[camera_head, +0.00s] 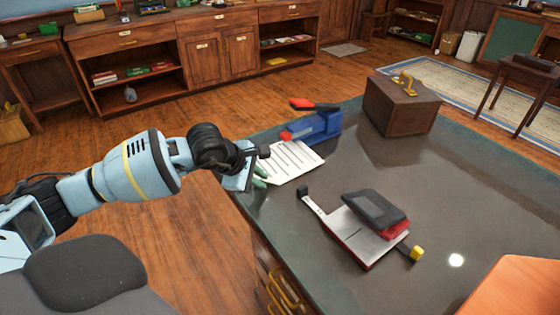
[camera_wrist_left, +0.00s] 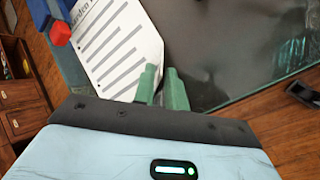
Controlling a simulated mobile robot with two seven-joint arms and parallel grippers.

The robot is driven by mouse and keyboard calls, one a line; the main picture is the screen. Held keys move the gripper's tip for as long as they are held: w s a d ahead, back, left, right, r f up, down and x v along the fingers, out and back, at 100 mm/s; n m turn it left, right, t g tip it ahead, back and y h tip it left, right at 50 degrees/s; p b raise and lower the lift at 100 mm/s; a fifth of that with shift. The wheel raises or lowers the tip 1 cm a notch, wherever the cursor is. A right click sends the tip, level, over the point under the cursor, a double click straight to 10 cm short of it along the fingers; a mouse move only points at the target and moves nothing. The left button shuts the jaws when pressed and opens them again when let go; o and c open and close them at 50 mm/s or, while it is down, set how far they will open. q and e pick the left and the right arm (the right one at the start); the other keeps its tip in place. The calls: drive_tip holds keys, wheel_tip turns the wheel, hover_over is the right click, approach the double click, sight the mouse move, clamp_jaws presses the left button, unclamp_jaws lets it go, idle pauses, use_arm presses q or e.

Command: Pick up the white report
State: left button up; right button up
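The white report (camera_head: 290,160) is a sheet with dark printed lines. It lies on the dark desk top near its left edge, in front of a blue and red object. In the left wrist view the report (camera_wrist_left: 112,45) fills the upper left, with part of a printed heading showing. My left gripper (camera_head: 260,177) is at the report's near left corner. Its two green fingers (camera_wrist_left: 160,72) are slightly apart, with a narrow gap between them. The left finger overlaps the report's edge in that view; I cannot tell whether they touch. My right gripper is not in view.
The blue and red object (camera_head: 318,127) stands just behind the report. A brown box with a gold handle (camera_head: 402,105) is farther back. A clipboard-like silver tray (camera_head: 350,237) bears a dark device (camera_head: 374,208). The desk's right middle (camera_head: 490,190) is clear.

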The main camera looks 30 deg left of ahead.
use_arm(q)
drive_tip(key=shift+c, duration=0.2)
clamp_jaws()
drive_tip(key=shift+r, duration=0.1)
drive_tip(key=shift+r, duration=0.55)
drive_tip(key=shift+s+a+r, duration=0.1)
drive_tip(key=shift+s+a, duration=0.05)
drive_tip(key=shift+s, duration=0.1)
drive_tip(key=s+a, duration=0.2)
drive_tip(key=s, duration=0.6)
drive_tip(key=s+a, duration=0.3)
drive_tip(key=s, duration=0.5)
drive_tip(key=shift+s+a, duration=0.25)
drive_tip(key=shift+s, duration=0.05)
